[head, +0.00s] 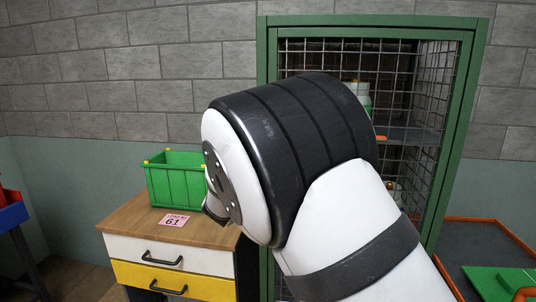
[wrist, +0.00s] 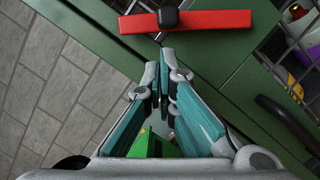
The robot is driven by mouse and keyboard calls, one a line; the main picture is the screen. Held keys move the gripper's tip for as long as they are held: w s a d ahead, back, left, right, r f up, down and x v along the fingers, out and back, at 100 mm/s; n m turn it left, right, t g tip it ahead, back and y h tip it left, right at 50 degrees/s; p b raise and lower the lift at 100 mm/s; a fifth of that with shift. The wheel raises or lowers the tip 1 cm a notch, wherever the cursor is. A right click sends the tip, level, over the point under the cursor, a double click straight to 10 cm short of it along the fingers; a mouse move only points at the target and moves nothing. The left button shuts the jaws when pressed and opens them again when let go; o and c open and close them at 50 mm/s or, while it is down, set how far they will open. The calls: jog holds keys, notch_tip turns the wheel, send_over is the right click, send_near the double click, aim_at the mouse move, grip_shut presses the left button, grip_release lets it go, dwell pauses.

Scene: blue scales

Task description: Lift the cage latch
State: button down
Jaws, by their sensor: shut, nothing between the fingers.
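The cage latch is a red bar (wrist: 215,21) with a black knob in its middle, lying across the green cage frame at the top of the wrist view. My gripper (wrist: 165,58) has its teal fingers together and empty. Its tips point at the frame just below the latch in the picture; I cannot tell whether they touch it. The cage (head: 268,50), with green frame and wire mesh, stands behind my arm in the head view. My arm hides the latch and gripper there.
A black handle (wrist: 287,121) is at the right of the wrist view. Left of the cage, a drawer cabinet (head: 165,275) bears a green crate (head: 178,185) and a pink card marked 61 (head: 173,220). Bottles stand inside the cage. A dark orange-edged surface (head: 472,245) is at right.

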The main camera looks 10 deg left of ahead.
jog(key=a+f+b+v, duration=0.1)
jog(key=f+v, duration=0.1)
jog(key=v, duration=0.8)
jog(key=shift+a, duration=0.35)
jog(key=shift+w, duration=0.1)
jog(key=s+d+r+m+g+h, duration=0.1)
jog(key=s+d+m+g+h, duration=0.15)
jog(key=d, duration=0.65)
jog(key=s+d+r+m+g+h, duration=0.15)
jog(key=d+m+g, duration=0.25)
jog(key=d, duration=0.5)
jog(key=s+d+m+g+h, duration=0.2)
jog(key=s+d+m+g, duration=0.1)
jog(key=d, duration=0.6)
jog(key=s+d+m+g+y+p, duration=0.15)
jog(key=s+d+m+g, duration=0.35)
jog(key=s+d, duration=0.5)
jog(key=s+a+f+m+y, duration=0.1)
jog(key=s+m+y, duration=0.1)
jog(key=s, duration=0.5)
jog(key=s+a+f+m+y+p, duration=0.1)
jog(key=s+m+y, duration=0.2)
jog(key=s, duration=0.4)
jog(key=s+a+f+m+y, duration=0.1)
jog(key=s+a+m+y, duration=0.1)
jog(key=s, duration=0.6)
jog(key=shift+f+m+y, duration=0.2)
jog(key=shift+m+y, duration=0.35)
jog(key=shift+y, duration=0.4)
